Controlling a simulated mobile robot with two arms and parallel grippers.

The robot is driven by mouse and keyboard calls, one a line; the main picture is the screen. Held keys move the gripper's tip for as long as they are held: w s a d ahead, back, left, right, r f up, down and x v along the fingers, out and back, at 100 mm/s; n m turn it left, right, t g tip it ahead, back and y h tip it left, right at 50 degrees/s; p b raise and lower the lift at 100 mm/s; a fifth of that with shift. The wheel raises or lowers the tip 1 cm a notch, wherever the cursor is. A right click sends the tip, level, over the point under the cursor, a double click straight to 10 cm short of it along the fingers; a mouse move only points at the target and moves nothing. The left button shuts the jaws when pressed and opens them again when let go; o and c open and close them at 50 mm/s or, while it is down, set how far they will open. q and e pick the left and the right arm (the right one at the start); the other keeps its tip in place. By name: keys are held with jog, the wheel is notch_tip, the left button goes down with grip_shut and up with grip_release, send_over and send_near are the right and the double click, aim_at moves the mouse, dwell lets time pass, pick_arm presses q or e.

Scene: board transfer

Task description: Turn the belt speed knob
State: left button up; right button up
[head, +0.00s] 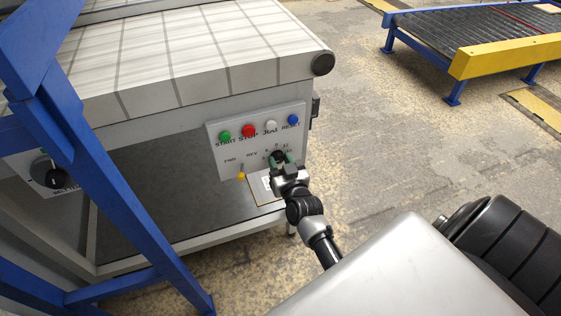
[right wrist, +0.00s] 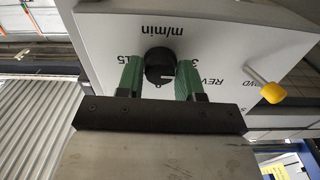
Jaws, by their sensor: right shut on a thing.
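The belt speed knob (head: 277,155) is a round black dial on the grey control panel (head: 215,130) at the conveyor's end. It shows closely in the right wrist view (right wrist: 158,62), under the "m/min" label, with numbers around it and a small white mark on its rim. My right gripper (head: 282,161) is at the panel with its green fingers on either side of the knob, shut on it. The fingers also show in the right wrist view (right wrist: 160,76) and hide parts of the dial's scale. My left gripper is not in view.
The panel also carries a green START button (head: 225,136), a red STOP button (head: 249,131), a white JOG button (head: 271,126), a blue RESET button (head: 293,119) and a yellow lever (head: 241,176). A blue frame (head: 110,170) stands at left, near another black knob (head: 48,174).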

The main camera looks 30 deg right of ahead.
jog(key=m+p, duration=0.2)
jog(key=m, duration=0.3)
pick_arm(q)
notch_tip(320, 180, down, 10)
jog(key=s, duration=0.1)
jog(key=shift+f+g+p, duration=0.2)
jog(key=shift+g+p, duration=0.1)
jog(key=shift+p, duration=0.1)
pick_arm(e)
jog(key=shift+m, duration=1.7)
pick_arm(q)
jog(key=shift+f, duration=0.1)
pick_arm(e)
jog(key=o, duration=0.9)
jog(key=shift+s, duration=0.2)
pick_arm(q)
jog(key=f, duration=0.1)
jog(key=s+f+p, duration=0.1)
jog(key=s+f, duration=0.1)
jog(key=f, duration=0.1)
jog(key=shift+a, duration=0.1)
pick_arm(e)
jog(key=v, duration=1)
jog(key=shift+s, duration=0.25)
